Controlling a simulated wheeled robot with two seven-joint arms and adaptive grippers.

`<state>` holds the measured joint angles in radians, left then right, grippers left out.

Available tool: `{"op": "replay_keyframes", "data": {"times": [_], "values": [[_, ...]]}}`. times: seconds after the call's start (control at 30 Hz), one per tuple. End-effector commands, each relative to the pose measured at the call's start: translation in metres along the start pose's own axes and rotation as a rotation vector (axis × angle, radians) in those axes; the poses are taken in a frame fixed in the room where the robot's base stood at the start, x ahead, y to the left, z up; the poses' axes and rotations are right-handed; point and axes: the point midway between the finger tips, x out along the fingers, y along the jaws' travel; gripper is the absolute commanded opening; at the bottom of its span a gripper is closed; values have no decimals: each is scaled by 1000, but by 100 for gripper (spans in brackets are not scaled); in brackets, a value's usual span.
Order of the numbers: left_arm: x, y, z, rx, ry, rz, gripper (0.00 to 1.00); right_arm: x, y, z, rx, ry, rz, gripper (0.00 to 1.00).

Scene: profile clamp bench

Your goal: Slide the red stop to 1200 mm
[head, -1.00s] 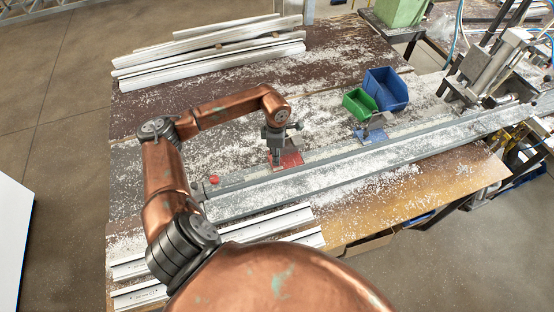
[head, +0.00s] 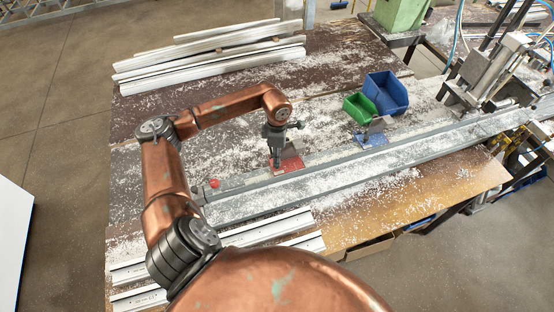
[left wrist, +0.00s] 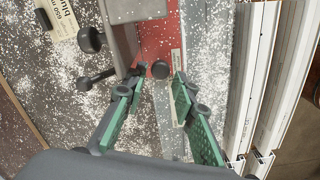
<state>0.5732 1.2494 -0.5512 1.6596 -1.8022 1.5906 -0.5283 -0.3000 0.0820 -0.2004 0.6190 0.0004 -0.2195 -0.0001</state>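The red stop (head: 291,164) sits on the grey rail (head: 335,163) near its left part. In the left wrist view the red stop (left wrist: 160,32) shows as a red plate with a grey block and dark knobs beside it. My left gripper (head: 277,163) is right at the red stop, pointing down. In the left wrist view my left gripper (left wrist: 158,84) has its green-padded fingers apart, with a round dark knob (left wrist: 160,70) just beyond and between the tips. I cannot tell whether a finger touches it. My right gripper is not in view.
A blue stop (head: 371,138) stands farther right along the rail. A green bin (head: 359,106) and a blue bin (head: 386,93) stand behind it. White profiles lie at the back left (head: 210,57) and front left (head: 265,226). White chips cover much of the bench.

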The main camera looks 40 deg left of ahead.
Motion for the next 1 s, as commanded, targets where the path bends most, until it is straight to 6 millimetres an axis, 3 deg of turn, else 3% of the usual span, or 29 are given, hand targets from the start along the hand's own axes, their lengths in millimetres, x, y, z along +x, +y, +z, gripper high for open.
{"op": "replay_keyframes", "data": {"times": [0.2, 0.43, 0.6, 1.0], "values": [[-49, 2, 0, 0, -2, 6, 25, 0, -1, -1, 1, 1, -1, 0], [-85, 2, 1, 0, -2, 5, 25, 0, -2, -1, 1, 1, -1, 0], [-95, 2, 0, -1, -1, 2, 25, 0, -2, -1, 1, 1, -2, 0], [-96, 2, 0, -1, -1, 2, 25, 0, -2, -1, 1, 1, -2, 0]]}}
